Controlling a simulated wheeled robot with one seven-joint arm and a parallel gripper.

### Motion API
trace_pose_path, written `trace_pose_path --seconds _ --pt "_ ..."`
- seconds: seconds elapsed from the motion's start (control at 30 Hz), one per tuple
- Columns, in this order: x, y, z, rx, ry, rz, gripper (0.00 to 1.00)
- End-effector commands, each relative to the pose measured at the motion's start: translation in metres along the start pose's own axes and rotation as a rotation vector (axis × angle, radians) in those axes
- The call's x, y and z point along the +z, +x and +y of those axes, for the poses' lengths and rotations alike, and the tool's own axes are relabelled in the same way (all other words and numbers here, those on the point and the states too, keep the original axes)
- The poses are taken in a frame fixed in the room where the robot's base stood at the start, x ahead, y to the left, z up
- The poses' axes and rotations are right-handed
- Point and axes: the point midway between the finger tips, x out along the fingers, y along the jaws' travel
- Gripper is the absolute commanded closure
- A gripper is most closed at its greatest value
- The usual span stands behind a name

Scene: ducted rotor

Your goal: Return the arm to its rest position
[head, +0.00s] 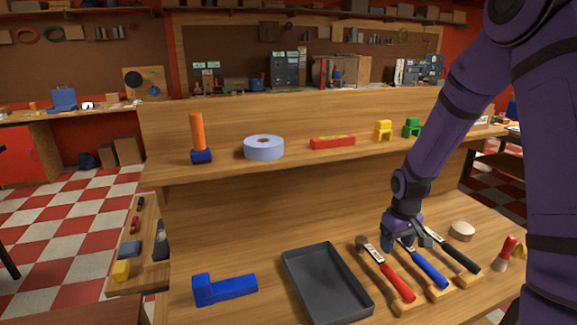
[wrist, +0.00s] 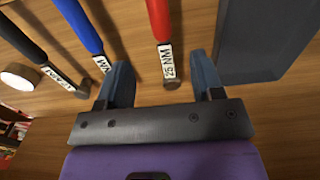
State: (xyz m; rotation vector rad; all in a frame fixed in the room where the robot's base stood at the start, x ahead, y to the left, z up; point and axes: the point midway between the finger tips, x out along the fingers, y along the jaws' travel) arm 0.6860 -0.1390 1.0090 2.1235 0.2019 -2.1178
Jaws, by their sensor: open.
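My arm reaches down from the upper right in the head view. My gripper (head: 398,243) is above the bench, close to the upper ends of the tools with red, blue and black handles. It is open. In the wrist view the two fingers of my gripper (wrist: 160,75) are spread apart with nothing held. The end of the red-handled tool (wrist: 166,55), labelled 25 NM, shows between the fingers. The blue-handled tool (wrist: 82,30) shows just left of them; I cannot tell whether a finger touches it.
A dark grey tray (head: 326,285) lies left of the red-handled tool (head: 386,270). A blue L-shaped block (head: 224,289) lies farther left. A round pale object (head: 462,231) is to the right. The shelf (head: 230,170) behind holds a tape roll (head: 264,148) and several small items.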

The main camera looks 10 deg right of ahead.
Motion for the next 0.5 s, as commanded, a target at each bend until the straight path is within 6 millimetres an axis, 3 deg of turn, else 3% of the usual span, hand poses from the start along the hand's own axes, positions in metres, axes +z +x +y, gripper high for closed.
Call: trace_pose_path --seconds 0.23,0.5 --pt "0.010 -0.065 -0.011 0.038 0.022 0.056 0.39" --pt "0.039 -0.146 -0.032 0.076 0.060 0.135 0.39"
